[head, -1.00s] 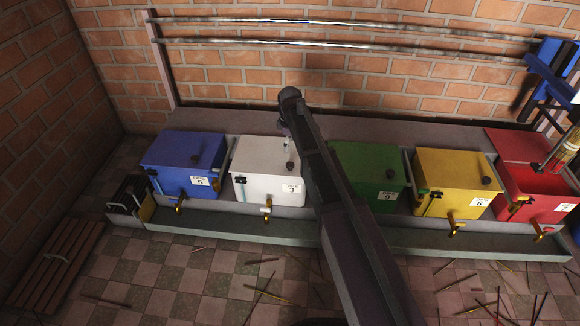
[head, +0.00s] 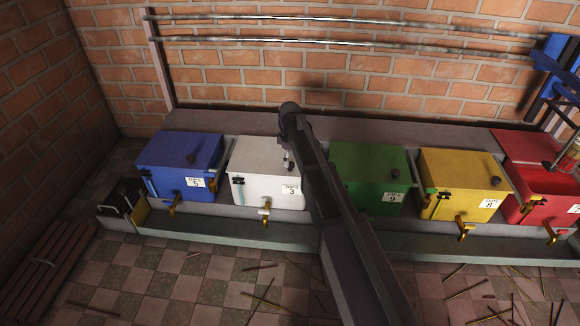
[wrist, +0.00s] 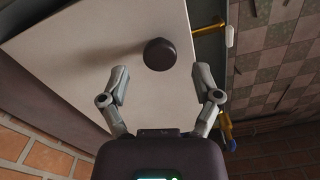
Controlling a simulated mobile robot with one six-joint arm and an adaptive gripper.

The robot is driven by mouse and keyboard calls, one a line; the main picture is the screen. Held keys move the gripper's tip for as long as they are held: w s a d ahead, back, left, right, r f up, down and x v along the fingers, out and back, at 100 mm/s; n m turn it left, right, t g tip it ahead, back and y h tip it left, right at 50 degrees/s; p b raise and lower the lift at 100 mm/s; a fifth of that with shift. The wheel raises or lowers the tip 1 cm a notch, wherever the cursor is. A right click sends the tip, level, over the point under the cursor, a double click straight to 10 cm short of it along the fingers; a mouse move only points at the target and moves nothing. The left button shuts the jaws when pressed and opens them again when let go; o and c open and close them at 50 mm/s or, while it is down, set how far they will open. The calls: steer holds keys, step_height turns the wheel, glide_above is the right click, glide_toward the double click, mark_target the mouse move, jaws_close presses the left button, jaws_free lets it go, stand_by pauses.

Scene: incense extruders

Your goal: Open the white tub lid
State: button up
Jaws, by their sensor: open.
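The white tub (head: 266,189), labelled 3, stands between the blue and green tubs with its flat lid (head: 255,154) closed. In the wrist view, the white lid (wrist: 100,55) fills the upper left, with a round dark knob (wrist: 160,54) near its edge. My gripper (wrist: 162,76) is open, its two fingers spread to either side just short of the knob. Nothing is between the fingers. In the head view, my arm covers the right part of the white tub and most of my gripper (head: 288,160), and the knob cannot be made out.
A blue tub (head: 180,165), green tub (head: 368,180), yellow tub (head: 462,187) and red tub (head: 545,185) share the ledge. Brass taps (head: 265,213) stick out in front. Metal rails (head: 330,45) run along the brick wall. Sticks litter the tiled floor (head: 200,285).

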steer(key=shift+f+b, duration=0.6)
steer(key=shift+f, duration=0.25)
jaws_close()
